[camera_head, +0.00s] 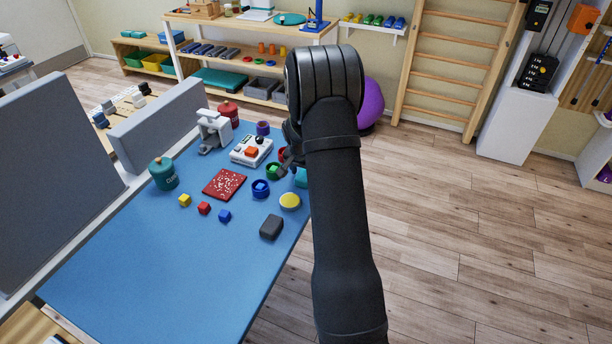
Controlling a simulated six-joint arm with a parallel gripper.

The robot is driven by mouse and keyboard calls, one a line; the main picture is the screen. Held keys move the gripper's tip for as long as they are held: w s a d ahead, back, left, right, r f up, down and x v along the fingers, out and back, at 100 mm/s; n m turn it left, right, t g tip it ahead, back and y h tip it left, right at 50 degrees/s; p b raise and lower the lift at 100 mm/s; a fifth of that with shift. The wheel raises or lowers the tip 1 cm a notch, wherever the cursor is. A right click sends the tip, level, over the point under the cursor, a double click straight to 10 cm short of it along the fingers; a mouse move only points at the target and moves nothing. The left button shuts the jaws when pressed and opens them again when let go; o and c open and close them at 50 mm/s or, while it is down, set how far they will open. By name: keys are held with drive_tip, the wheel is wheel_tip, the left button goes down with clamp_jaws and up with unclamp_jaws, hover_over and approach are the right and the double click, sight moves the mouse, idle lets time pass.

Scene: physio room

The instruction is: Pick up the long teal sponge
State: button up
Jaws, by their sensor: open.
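A teal item (301,177) shows at the right side of the blue table (120,280). My arm hides much of it, so I cannot tell its full length or whether it is the long sponge. My gripper (286,160) is open, over the table's right part, just up and left of the teal item in the picture. My arm partly hides the gripper, and I cannot tell its height above the table. I see nothing held in it.
A dark grey block (271,227), red patterned square (224,184) and teal canister (162,174) stand further off. The table's near part is clear.

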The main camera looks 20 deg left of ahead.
drive_tip(key=shift+f, duration=0.15)
drive_tip(key=shift+c, duration=0.3)
drive_tip(key=c, duration=1)
drive_tip(key=shift+r, duration=0.55)
drive_tip(key=r, duration=0.4)
drive_tip(key=shift+d, duration=0.2)
drive_tip(key=d+r, duration=0.2)
drive_tip(key=d, duration=0.1)
drive_tip(key=d+r, duration=0.2)
drive_tip(key=d, duration=0.2)
drive_tip(key=d+r, duration=0.2)
drive_tip(key=d, duration=0.2)
drive_tip(key=shift+s+d+r, duration=0.15)
drive_tip(key=shift+s+r, duration=0.05)
drive_tip(key=shift+r, duration=0.05)
